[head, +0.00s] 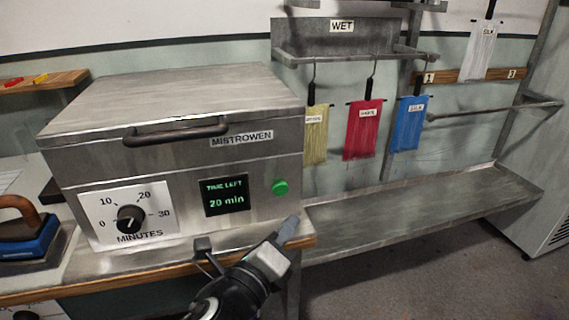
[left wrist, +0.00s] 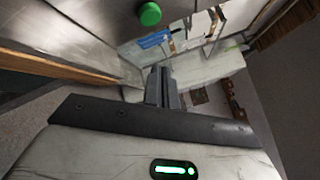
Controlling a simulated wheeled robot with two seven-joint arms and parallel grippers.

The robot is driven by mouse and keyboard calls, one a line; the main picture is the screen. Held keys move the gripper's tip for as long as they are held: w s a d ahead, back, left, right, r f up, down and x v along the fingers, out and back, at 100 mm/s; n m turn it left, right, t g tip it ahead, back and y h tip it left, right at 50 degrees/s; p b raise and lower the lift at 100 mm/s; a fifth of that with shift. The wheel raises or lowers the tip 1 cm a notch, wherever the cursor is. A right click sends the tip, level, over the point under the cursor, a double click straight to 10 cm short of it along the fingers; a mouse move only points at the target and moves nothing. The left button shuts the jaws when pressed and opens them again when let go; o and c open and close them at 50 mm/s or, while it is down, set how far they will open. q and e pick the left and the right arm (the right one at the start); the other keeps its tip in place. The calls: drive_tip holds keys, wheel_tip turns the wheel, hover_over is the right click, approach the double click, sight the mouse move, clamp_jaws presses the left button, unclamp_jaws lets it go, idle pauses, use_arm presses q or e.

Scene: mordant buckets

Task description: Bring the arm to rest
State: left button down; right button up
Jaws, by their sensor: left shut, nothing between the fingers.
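My left gripper (head: 287,231) is shut and empty in the head view, in front of the lower right corner of the steel MISTROWEN machine (head: 160,165). It is below the green button (head: 280,187) and apart from it. The left wrist view shows the two fingers together (left wrist: 161,86), with the green button (left wrist: 149,13) above them. The machine's lid is down, its display (head: 226,195) reads "TIME LEFT 20 min", and a minutes dial (head: 131,218) is at its left. My right gripper is in neither view.
Yellow, red (head: 364,130) and blue (head: 409,124) hanks hang from the WET rack (head: 341,50) over a steel shelf (head: 420,212). A pale hank (head: 482,50) hangs further right. A blue iron-like tool (head: 28,236) sits at the far left. Open floor lies at the lower right.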

use_arm(q)
drive_tip(key=s+a+f+n+g+y, duration=0.2)
drive_tip(key=s+a+f+n, duration=0.4)
drive_tip(key=f+n, duration=0.5)
drive_tip(key=s+a+f+n+g+y, duration=0.3)
drive_tip(key=s+a+f+n, duration=0.4)
drive_tip(key=s+f+n, duration=0.4)
drive_tip(key=n+g, duration=0.1)
drive_tip(key=n, duration=0.4)
drive_tip(key=shift+a+n, duration=0.15)
drive_tip(key=shift+n, duration=0.25)
